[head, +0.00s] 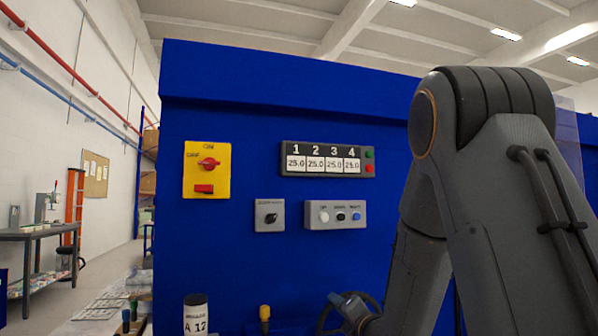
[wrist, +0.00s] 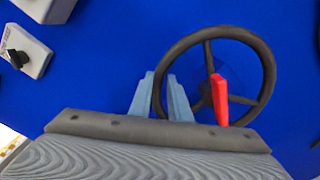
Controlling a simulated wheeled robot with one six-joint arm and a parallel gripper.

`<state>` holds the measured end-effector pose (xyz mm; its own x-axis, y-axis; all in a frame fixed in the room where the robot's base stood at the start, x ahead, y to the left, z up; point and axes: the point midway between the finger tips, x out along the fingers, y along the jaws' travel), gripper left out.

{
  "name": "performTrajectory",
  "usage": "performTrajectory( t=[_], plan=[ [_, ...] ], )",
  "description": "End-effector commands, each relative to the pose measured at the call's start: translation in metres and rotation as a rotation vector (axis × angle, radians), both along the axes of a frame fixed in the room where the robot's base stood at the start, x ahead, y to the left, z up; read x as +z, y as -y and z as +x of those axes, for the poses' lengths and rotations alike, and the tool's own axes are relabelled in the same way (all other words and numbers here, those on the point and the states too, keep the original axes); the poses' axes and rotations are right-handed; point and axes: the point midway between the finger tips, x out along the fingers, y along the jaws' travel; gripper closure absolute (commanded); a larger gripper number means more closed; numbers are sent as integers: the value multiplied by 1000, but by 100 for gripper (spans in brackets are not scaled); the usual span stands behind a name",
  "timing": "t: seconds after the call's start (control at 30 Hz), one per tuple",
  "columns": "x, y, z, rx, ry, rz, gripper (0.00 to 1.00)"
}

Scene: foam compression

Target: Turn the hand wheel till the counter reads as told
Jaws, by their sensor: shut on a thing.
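In the head view the wheel (head: 322,319) shows at the bottom edge, partly hidden by my gripper (head: 341,298) and cut off by the frame. A display (head: 328,160) numbered 1 to 4 reads 25.0 in each window.
The blue panel carries a yellow switch plate (head: 207,170), a grey knob box (head: 270,215) and a button box (head: 335,215). A grey workbench (head: 38,236) is far left.

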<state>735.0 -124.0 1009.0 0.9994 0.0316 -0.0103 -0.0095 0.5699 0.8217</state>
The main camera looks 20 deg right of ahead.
Motion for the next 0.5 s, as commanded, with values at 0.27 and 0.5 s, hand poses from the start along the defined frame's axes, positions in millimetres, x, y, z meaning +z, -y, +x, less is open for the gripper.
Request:
performTrajectory(
  t=[0.27, 0.5],
  plan=[
    [12, -7, 3, 16, 26, -9, 100],
    [8, -12, 3, 17, 29, -62, 100]
  ],
)
